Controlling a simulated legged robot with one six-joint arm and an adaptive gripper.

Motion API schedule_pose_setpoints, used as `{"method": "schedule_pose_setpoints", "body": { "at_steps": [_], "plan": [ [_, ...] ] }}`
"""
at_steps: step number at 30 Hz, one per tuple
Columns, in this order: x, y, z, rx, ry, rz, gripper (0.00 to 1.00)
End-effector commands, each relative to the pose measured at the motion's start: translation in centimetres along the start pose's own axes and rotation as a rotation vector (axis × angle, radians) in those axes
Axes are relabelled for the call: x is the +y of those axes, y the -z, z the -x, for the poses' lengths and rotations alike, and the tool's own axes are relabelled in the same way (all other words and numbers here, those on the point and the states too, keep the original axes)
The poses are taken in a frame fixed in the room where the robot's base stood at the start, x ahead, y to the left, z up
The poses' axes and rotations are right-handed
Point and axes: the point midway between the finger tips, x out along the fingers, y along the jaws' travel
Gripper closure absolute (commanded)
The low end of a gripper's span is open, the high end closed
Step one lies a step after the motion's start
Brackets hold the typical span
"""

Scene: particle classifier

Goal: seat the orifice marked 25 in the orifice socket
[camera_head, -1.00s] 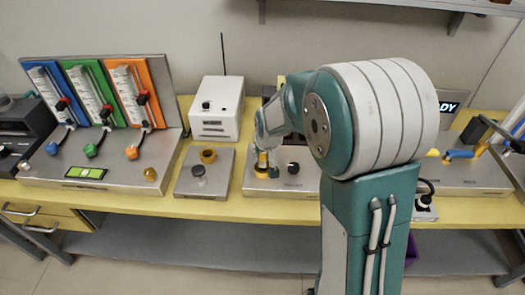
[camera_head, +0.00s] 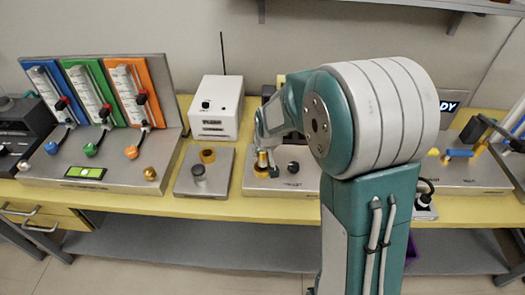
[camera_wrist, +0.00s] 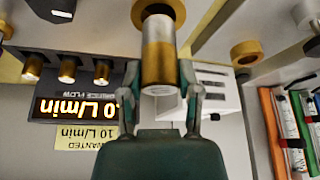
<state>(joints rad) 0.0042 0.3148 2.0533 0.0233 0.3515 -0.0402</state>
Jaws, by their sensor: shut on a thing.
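My gripper (camera_wrist: 158,88) is shut on a gold-and-silver cylinder, the orifice (camera_wrist: 158,60). No number can be read on it. In the wrist view, its far end overlaps a gold ring (camera_wrist: 177,10), which appears to be the orifice socket. I cannot tell whether the end is inside the ring or just over it. In the head view, my gripper (camera_head: 262,148) points down, with the orifice (camera_head: 262,159) upright below it. The gold ring (camera_head: 261,174) shows right under the orifice on a grey plate (camera_head: 305,188).
A black knob (camera_head: 293,167) stands close to the right of the ring. A plate with a gold ring (camera_head: 208,155) and a grey knob (camera_head: 198,171) lies to the left, with a white box (camera_head: 217,108) behind. Several gold pieces (camera_wrist: 67,68) stand by a lit flow display (camera_wrist: 85,109).

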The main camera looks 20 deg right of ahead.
Motion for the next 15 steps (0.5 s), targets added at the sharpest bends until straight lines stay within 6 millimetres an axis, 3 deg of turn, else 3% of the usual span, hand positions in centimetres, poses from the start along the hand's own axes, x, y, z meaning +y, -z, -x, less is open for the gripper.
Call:
{"method": "schedule_pose_setpoints", "body": {
  "at_steps": [15],
  "plan": [
    [0.00, -0.27, -0.63, 0.000, 0.000, 0.000, 1.00]
  ]
}}
